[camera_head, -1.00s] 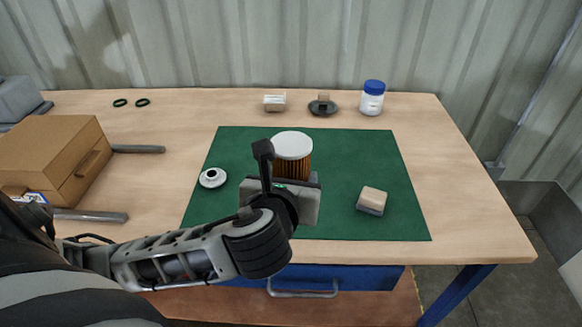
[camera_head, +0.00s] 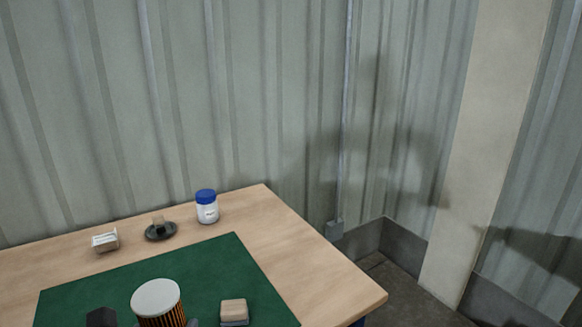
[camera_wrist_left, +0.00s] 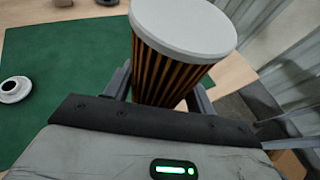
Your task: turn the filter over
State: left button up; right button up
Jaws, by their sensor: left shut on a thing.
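The filter is a pleated orange-brown and black cylinder with a white top cap (camera_head: 157,297). It stands upright at the bottom edge of the head view, where its lower part is cut off. In the left wrist view the filter (camera_wrist_left: 165,75) fills the upper middle, white cap up. My left gripper (camera_wrist_left: 162,92) is shut on it, with one finger at each side of the pleated body. Its bottom end is hidden, so I cannot tell whether it touches the mat. Only small dark parts of my left gripper show in the head view. My right gripper is out of sight.
The green mat (camera_head: 215,260) lies on the wooden table (camera_head: 310,280). A beige-and-grey block (camera_head: 233,311) is right of the filter. A white box (camera_head: 104,241), a dark round piece (camera_head: 160,231) and a blue-lidded jar (camera_head: 207,208) stand behind. A white ring-like part (camera_wrist_left: 14,88) lies at left.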

aim_at(169, 309)
pick_arm(q)
jog(key=w+r+p, duration=0.2)
jog(key=shift+w, duration=0.3)
jog(key=shift+w+r+m+p, duration=0.1)
jog(key=shift+w+r+m, duration=0.5)
jog(key=shift+m, duration=2.4)
jog(key=shift+w+r+m+p, duration=0.1)
jog(key=shift+w+m, duration=0.95)
jog(key=shift+m, duration=1.95)
jog(key=shift+w+r+m+p, duration=0.1)
jog(key=shift+w+r+m, duration=0.45)
jog(key=shift+m, duration=2.45)
jog(key=shift+w+f+m, duration=0.1)
jog(key=shift+f+m, duration=0.05)
jog(key=shift+m, duration=1.3)
jog(key=shift+w+f+m, duration=0.1)
jog(key=shift+f+m, duration=0.05)
jog(key=shift+m, duration=1.3)
